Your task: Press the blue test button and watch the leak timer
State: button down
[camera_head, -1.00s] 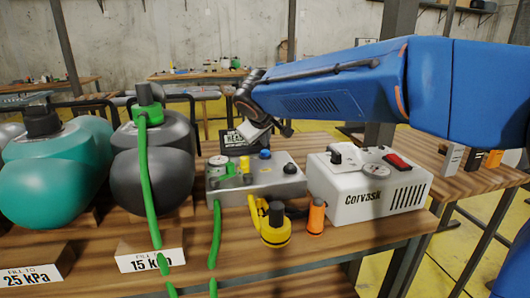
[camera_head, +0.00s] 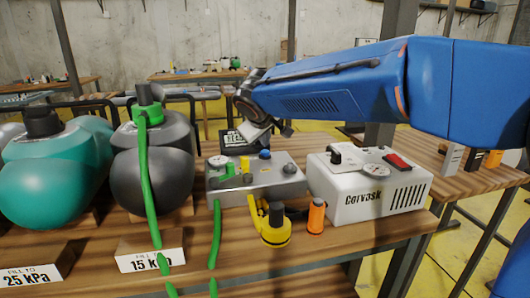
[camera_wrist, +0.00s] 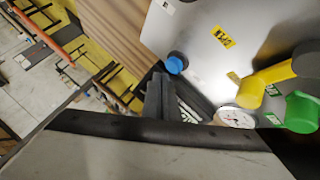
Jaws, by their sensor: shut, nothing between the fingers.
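The blue test button (camera_head: 265,154) stands on the top back edge of the grey metal test box (camera_head: 285,180). It also shows in the wrist view (camera_wrist: 176,63), just beyond my fingertips. My gripper (camera_head: 251,137) is shut and empty, above and behind the button, with a small gap visible between them. In the wrist view its dark fingers (camera_wrist: 160,92) are together. The leak timer (camera_head: 231,139), a dark display, stands behind the box and is partly covered by my gripper. Its reading is not legible.
The box carries a gauge (camera_wrist: 235,116), a yellow valve (camera_wrist: 265,82) and a green valve (camera_wrist: 301,112). A white Corvask pump (camera_head: 365,190) stands at right. A grey inflated boat tube (camera_head: 152,170) with a green hose (camera_head: 149,190) and a teal one (camera_head: 62,172) stand at left.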

aim_at(265, 153)
jog(key=shift+f, duration=0.25)
jog(key=shift+f, duration=0.15)
jog(key=shift+f, duration=0.55)
dwell(0.8)
jog(key=shift+r, duration=0.95)
jog(key=shift+r, duration=0.15)
jog(key=shift+r, duration=2.35)
jog(key=shift+s, duration=0.15)
